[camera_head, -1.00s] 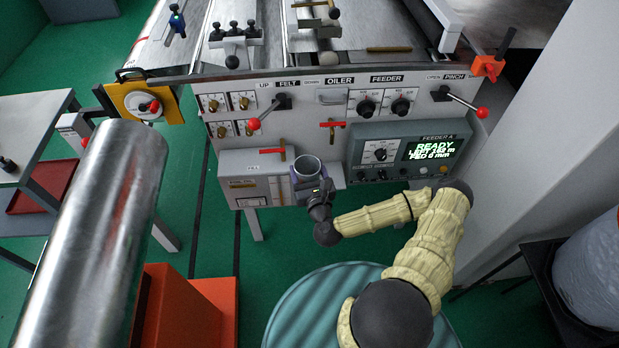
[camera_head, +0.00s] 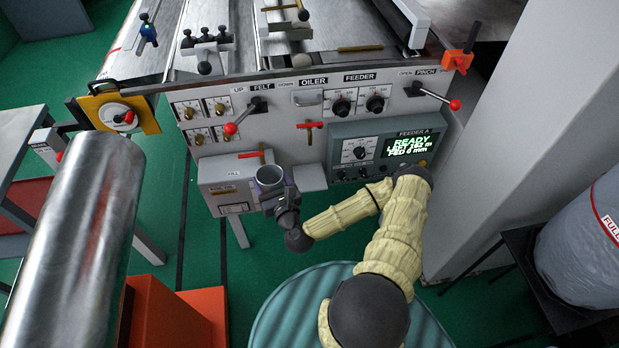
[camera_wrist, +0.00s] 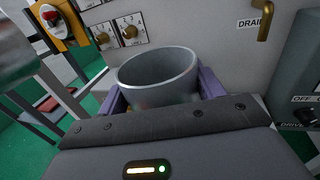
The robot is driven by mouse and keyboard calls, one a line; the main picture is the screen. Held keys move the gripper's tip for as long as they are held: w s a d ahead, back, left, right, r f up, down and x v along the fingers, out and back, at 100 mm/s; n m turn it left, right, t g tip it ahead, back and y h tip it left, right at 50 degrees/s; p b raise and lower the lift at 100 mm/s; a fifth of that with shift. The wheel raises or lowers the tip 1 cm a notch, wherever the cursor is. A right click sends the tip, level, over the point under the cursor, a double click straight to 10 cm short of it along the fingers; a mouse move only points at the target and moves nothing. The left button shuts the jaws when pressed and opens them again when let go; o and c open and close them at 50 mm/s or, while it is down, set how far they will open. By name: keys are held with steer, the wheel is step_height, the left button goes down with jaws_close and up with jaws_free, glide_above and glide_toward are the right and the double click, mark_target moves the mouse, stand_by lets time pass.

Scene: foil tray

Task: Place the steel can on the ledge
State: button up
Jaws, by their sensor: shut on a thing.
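The steel can (camera_head: 270,175) is an open-topped grey metal cup held upright in front of the machine's front panel. My gripper (camera_head: 274,191) is shut around it; the purple fingers sit on both sides of the can (camera_wrist: 160,76) in the wrist view. The can's lower part is hidden by my gripper. A small grey ledge (camera_head: 311,178) juts from the panel, just right of the can and below the red drain handle. The can appears beside the ledge, not over it. The gap in depth is hard to judge.
The grey fill box (camera_head: 222,172) with a red lever (camera_head: 251,155) stands close behind and left of the can. The feeder display (camera_head: 405,146) is right of the ledge. A large metal roller (camera_head: 80,240) fills the left foreground. Open green floor lies below.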

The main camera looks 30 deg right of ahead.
steer(key=s+d+f+m+h+b, duration=0.1)
steer(key=s+d+f+h+b, duration=0.1)
steer(key=d+b, duration=0.4)
steer(key=s+d+f+m+h+b, duration=0.2)
steer(key=s+d+f+b, duration=0.3)
steer(key=s+d, duration=0.1)
steer(key=shift+s+f+g+h+b, duration=0.15)
steer(key=shift+s+g+h+b, duration=0.15)
steer(key=shift+b, duration=0.1)
steer(key=b+x, duration=0.7)
steer(key=b, duration=0.4)
steer(key=shift+w+d+f, duration=0.2)
steer(key=shift+d+f, duration=0.1)
steer(key=shift+d, duration=0.05)
steer(key=shift+w+b, duration=0.1)
steer(key=shift+b, duration=0.9)
